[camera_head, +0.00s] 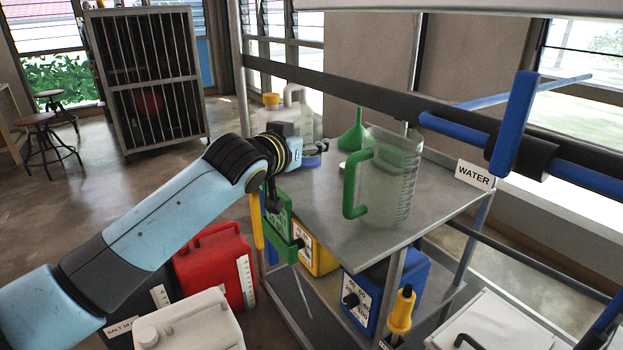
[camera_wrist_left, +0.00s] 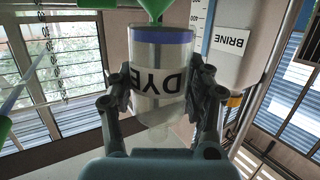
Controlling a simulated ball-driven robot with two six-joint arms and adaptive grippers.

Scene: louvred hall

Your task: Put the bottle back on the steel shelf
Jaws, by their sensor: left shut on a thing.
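My left gripper (camera_head: 294,152) is over the left back part of the steel shelf (camera_head: 325,215). In the left wrist view the left gripper (camera_wrist_left: 164,82) is shut on a clear bottle (camera_wrist_left: 160,52), a finger on each side. The bottle has a blue band at one end and a white label reading DYE, which shows turned over. In the head view only a blue and pale part of the bottle (camera_head: 312,160) shows past the gripper; the rest is hidden. I cannot tell whether it touches the shelf. My right gripper is not in view.
A clear jug with a green handle (camera_head: 390,185) and a green funnel (camera_head: 353,134) stand on the shelf near the bottle. A white jug with a yellow cap (camera_head: 271,113) is behind the gripper. The shelf's front left is bare. A dark rail (camera_head: 360,85) crosses behind.

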